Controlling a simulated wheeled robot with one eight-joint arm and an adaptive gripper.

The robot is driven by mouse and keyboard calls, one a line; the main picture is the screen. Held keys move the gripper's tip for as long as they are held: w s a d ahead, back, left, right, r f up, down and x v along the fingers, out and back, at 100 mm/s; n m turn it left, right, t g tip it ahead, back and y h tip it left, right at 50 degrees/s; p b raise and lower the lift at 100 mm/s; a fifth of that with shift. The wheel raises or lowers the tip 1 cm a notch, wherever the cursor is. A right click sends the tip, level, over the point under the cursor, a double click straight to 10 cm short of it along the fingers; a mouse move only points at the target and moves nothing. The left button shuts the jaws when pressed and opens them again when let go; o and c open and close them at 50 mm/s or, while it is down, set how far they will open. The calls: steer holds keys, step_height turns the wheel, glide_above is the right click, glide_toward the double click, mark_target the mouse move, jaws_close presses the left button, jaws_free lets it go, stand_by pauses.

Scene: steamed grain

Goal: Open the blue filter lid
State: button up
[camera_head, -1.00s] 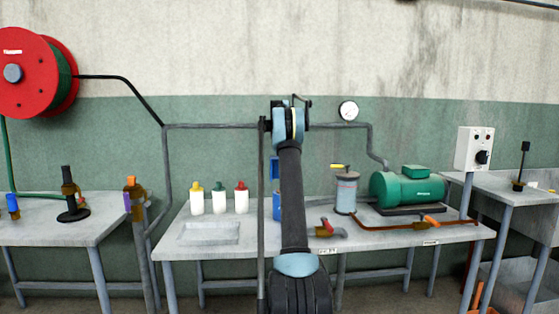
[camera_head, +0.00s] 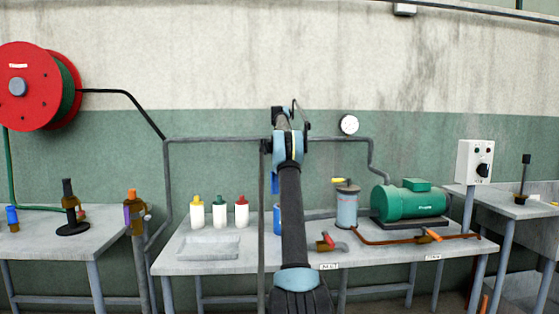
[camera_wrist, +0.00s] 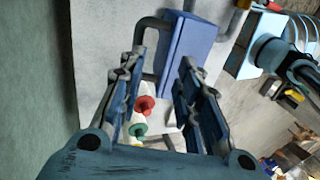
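In the head view a blue filter body (camera_head: 277,220) stands on the middle table, mostly hidden behind my arm. A narrow blue piece (camera_head: 275,184) shows above it; I cannot tell whether it is the lid or part of my gripper. In the wrist view a blue box-shaped part (camera_wrist: 188,45), apparently the filter, lies beyond the fingertips with a grey bent pipe (camera_wrist: 150,28) at its left. My gripper (camera_wrist: 162,60) is open, its two fingers apart and nothing clearly held between them. The lid's edge and hinge cannot be made out.
White bottles with yellow (camera_head: 195,198), green (camera_head: 219,198) and red (camera_head: 241,198) caps stand left of the filter. A grey tray (camera_head: 208,248) lies in front. A grey canister (camera_head: 347,208), red-handled valve (camera_head: 328,242) and green pump (camera_head: 410,202) are to the right. Pipes run behind.

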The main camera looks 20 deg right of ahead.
steer(key=v, duration=0.3)
steer(key=shift+w, duration=0.3)
steer(key=shift+r, duration=0.15)
